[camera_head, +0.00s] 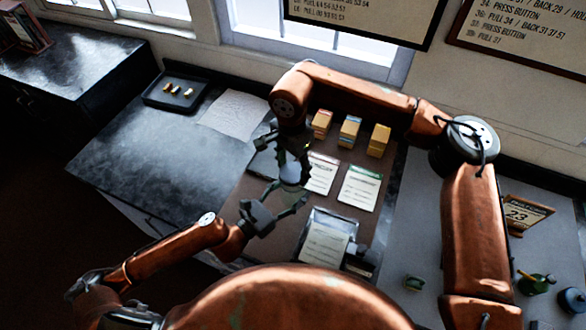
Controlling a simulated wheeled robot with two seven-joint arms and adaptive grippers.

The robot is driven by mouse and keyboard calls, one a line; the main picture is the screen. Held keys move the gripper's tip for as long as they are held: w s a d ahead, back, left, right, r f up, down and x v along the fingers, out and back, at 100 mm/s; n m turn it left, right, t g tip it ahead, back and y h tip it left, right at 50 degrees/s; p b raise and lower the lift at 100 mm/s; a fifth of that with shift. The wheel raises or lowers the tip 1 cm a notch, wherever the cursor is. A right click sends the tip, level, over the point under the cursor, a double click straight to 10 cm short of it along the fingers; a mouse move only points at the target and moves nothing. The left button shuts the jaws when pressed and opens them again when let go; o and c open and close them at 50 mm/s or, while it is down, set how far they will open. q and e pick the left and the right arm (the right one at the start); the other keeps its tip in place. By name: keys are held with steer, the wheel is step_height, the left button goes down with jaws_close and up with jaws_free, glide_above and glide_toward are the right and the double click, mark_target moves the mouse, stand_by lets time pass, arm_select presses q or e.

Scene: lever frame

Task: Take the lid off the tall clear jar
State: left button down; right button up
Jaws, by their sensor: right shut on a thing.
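The clear jar (291,174) stands on the brown mat in the middle of the view, small and partly hidden by my grippers. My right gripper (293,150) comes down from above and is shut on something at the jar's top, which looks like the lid. The lid itself is mostly hidden by the fingers, and I cannot tell whether it is apart from the jar. My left gripper (286,194) is on the near side of the jar, its fingers spread wide towards the jar's lower part. I cannot see contact between them.
Several yellow-topped boxes (349,132) stand behind the jar. Cards (359,188) lie to its right, and a clipboard-like stand with a paper (324,243) is nearer. A black tray (176,91) with small items and a paper sheet (233,112) are at the back left. The left counter is clear.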

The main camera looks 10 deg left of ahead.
mark_target(293, 171)
arm_select(q)
steer(key=shift+r, duration=0.1)
arm_select(e)
steer(key=shift+r, duration=2)
arm_select(q)
steer(key=shift+w, duration=0.1)
